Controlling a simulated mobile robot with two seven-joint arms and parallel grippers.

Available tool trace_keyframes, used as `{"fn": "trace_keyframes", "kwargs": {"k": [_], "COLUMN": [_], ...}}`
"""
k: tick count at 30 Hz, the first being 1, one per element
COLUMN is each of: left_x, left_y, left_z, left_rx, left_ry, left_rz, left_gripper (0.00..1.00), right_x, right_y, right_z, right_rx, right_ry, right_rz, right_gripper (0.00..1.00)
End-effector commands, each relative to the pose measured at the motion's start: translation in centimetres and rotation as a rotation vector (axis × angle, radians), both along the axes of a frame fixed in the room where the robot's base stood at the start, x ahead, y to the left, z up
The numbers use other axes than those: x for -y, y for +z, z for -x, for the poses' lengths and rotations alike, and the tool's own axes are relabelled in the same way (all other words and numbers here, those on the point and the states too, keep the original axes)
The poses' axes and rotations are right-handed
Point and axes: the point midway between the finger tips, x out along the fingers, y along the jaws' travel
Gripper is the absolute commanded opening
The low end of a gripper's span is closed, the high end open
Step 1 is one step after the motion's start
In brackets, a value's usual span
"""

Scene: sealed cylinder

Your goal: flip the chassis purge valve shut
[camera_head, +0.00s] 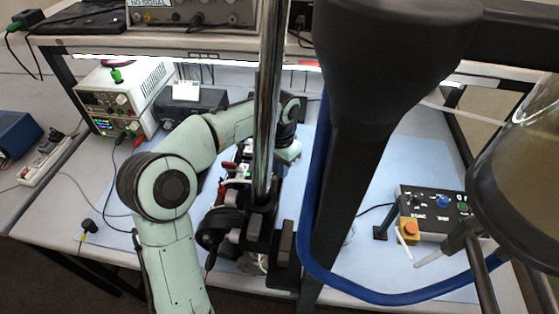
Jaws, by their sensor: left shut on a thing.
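My left arm, pale green, comes up from the bottom left and bends over to the right. Its wrist and left gripper (288,153) are at the middle of the bench, just right of the shiny upright column. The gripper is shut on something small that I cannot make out. Left of the column is a chassis (232,190) with black, white and red parts. The column and dark parts hide much of it. I cannot pick out the purge valve or its position. My right gripper is not in view.
A control box (434,212) with an orange button (409,228) stands at the right, near a large clear cylinder (530,130). A blue hose (390,297) curves across the front. A power supply (125,95) is at the back left. The blue mat (370,150) has free room.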

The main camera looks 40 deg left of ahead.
Motion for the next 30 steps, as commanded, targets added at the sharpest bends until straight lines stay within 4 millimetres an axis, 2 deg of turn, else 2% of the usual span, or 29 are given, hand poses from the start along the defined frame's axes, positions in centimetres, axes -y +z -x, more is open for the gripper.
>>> {"fn": "trace_keyframes", "kwargs": {"k": [21,30], "left_x": [1.7,2.2], "left_y": [0.1,0.0], "left_z": [0.6,1.0], "left_rx": [-0.001,0.000], "left_ry": [-0.660,-0.889], "left_rz": [0.000,0.001], "left_gripper": [0.00,0.00], "right_x": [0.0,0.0], "right_y": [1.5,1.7], "right_z": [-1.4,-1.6], "right_rx": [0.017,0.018], "right_ry": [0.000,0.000], "right_rz": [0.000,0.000], "right_gripper": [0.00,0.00]}}
